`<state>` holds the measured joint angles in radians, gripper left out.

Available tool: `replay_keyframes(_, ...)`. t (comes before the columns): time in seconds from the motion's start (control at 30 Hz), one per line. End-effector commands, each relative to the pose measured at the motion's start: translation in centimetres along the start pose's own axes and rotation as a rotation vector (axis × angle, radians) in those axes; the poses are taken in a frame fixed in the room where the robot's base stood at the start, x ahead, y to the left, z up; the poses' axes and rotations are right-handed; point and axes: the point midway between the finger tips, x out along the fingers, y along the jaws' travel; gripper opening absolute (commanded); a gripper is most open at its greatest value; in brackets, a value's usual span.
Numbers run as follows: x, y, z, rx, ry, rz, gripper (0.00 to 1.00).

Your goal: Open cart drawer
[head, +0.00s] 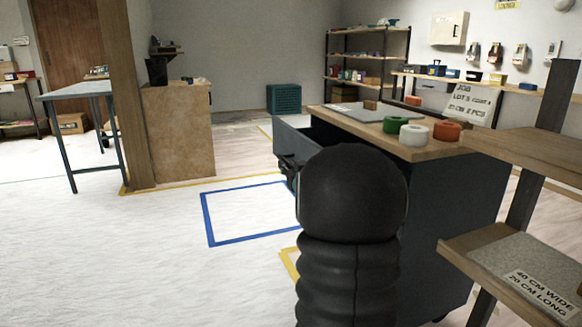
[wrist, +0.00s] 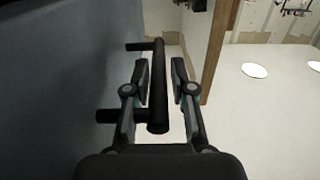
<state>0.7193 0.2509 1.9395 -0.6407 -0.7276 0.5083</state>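The cart (head: 440,190) has a dark blue-grey body and a wooden top, and stands right of centre in the head view. A blue-grey drawer (head: 292,137) juts out from its left side, so it stands at least partly open. In the wrist view the drawer front (wrist: 60,90) fills the left, with a black bar handle (wrist: 157,85) on it. My gripper (wrist: 160,75) has one finger on each side of the bar, with narrow gaps showing, so it is open around the handle. In the head view my arm hides much of the drawer and handle.
On the cart top are green, white (head: 413,135) and orange rolls, a grey sheet and a sign. A wooden-shelved rack (head: 530,150) stands close on the right. Left of the cart, the floor with a blue taped square (head: 245,240) is clear. A wooden post (head: 125,100) stands farther left.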

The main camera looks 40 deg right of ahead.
Motion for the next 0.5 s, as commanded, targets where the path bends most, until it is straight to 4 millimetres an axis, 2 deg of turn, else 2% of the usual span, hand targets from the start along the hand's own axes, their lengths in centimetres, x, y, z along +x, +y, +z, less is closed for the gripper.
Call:
replay_keyframes(0.37, -0.2, 0.4, 0.0, 0.0, 0.0, 0.005, 0.41)
replay_keyframes(0.5, -1.4, 0.4, -0.1, -0.001, 0.0, 0.007, 0.41)
